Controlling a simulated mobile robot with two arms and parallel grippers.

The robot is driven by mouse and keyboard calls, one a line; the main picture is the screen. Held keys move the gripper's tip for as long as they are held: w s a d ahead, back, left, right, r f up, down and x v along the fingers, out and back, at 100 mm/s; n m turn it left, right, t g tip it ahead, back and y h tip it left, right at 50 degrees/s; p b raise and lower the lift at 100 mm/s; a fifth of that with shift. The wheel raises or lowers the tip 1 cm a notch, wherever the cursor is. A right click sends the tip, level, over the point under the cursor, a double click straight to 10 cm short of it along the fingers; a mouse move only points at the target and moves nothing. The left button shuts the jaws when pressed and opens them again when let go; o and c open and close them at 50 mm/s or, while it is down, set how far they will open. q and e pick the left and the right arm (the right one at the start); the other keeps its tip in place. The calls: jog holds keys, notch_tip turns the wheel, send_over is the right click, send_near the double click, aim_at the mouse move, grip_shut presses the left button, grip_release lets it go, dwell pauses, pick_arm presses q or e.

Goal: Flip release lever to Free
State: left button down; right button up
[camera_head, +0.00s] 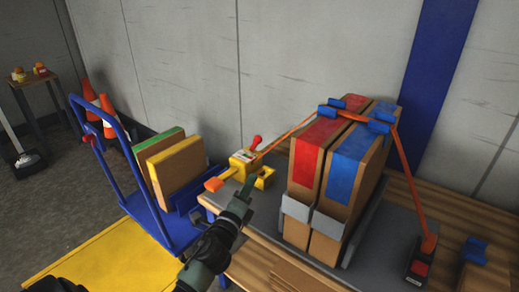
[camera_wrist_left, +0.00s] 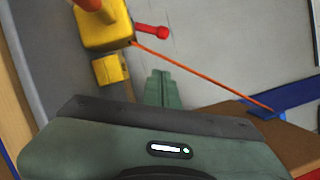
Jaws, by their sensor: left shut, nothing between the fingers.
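The yellow strap tensioner (camera_head: 243,160) sits on the near left part of the bench, and in the left wrist view its yellow body (camera_wrist_left: 103,30) is at top left. A small red lever (camera_head: 256,142) sticks up from it; it also shows in the left wrist view (camera_wrist_left: 152,31), pointing right. An orange handle (camera_head: 213,184) extends to the left. The label is too small to read. My left gripper (camera_head: 249,182) is shut and empty, just in front of the tensioner; its fingertips (camera_wrist_left: 161,74) appear apart from the red lever. My right gripper is not in view.
An orange strap (camera_head: 290,135) runs from the tensioner over two upright brown packs, red-marked (camera_head: 317,140) and blue-marked (camera_head: 357,145), to a buckle (camera_head: 419,267). Blue corner guards (camera_head: 345,103) sit on top.

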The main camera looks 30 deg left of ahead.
pick_arm(q)
send_near(255, 144)
jog(key=w+d, duration=0.4)
jog(key=w, duration=0.1)
jog(key=shift+r+b, duration=0.1)
jog(key=shift+b, duration=0.2)
jog(key=shift+w+a+r, duration=0.25)
jog(key=shift+a, duration=0.25)
jog(key=shift+w+a+r, duration=0.2)
jog(key=shift+a, duration=0.25)
jog(key=shift+w+a+r, duration=0.2)
jog(key=shift+w+a, duration=0.15)
jog(key=shift+a, duration=0.1)
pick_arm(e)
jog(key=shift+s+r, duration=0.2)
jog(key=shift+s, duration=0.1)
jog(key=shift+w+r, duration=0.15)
pick_arm(q)
jog(key=shift+w+p, duration=0.1)
jog(key=shift+p, duration=0.2)
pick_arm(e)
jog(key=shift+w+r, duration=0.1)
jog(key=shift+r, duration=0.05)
